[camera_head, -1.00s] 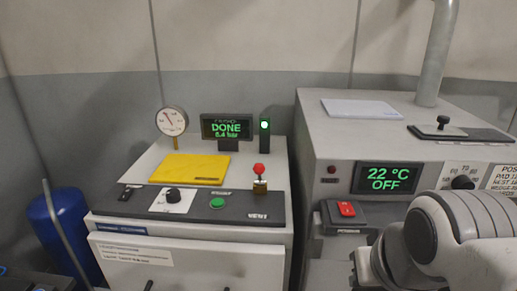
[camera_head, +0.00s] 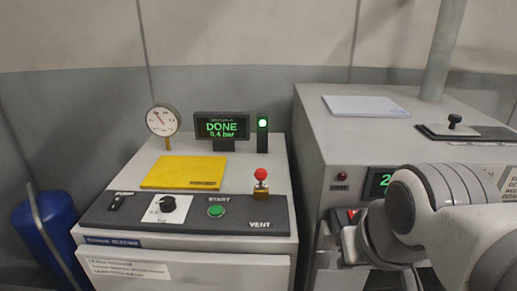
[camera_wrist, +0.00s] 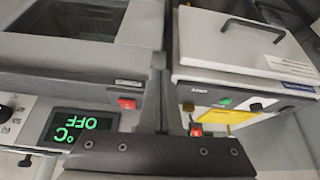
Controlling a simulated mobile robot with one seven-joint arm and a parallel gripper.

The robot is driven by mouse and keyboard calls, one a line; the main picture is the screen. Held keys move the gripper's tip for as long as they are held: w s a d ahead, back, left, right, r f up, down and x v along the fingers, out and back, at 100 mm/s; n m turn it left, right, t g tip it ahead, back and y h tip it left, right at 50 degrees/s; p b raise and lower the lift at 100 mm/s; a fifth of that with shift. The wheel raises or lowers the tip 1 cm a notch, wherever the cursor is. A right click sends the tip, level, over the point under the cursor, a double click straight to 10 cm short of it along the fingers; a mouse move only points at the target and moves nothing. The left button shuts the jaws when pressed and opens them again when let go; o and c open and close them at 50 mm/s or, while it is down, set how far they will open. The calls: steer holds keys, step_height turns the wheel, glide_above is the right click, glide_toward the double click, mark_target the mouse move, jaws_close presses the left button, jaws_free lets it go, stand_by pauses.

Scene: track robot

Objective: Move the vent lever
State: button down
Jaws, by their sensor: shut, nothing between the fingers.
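The vent lever (camera_head: 261,176) has a red ball knob on a brass base. It stands upright at the right end of the dark control strip, above the word VENT. In the wrist view the lever (camera_wrist: 196,130) shows low, just above the dark gripper mount and partly hidden by it. My gripper (camera_wrist: 160,100) is shut and empty, seen as grey fingers in the middle of the wrist view. The lever is apart from the fingers, to their right there. In the head view my arm is right of the lever, and the fingertips cannot be made out.
The left machine has a green START button (camera_head: 216,211), a black knob (camera_head: 168,204), a yellow plate (camera_head: 185,172), a gauge (camera_head: 162,121) and a screen (camera_head: 222,127) reading DONE, 0.4 bar. The right machine (camera_head: 310,150) rises close beside the lever. A blue cylinder (camera_head: 45,228) stands left.

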steer(key=w+a+r+n+g+p, duration=0.2)
steer(key=w+a+r+n+p, duration=0.35)
steer(key=w, duration=0.45)
steer(key=w+a+r+n+g+p, duration=0.2)
steer(key=w+a+r+n+p, duration=0.15)
steer(key=w+r+p, duration=0.45)
steer(key=w+a+f+n+g+h+p, duration=0.1)
steer(key=w+a+n+g+p, duration=0.1)
steer(key=w+a, duration=0.3)
steer(key=shift+w+f+p, duration=0.4)
steer(key=shift+w+p, duration=0.1)
steer(key=shift+w, duration=0.25)
steer(key=shift+f, duration=0.1)
steer(key=f+b, duration=0.1)
steer(key=f, duration=0.1)
steer(key=f+b, duration=0.4)
steer(key=shift+s+d+f, duration=0.2)
steer(key=shift+d+f, duration=0.05)
steer(key=shift+f, duration=0.15)
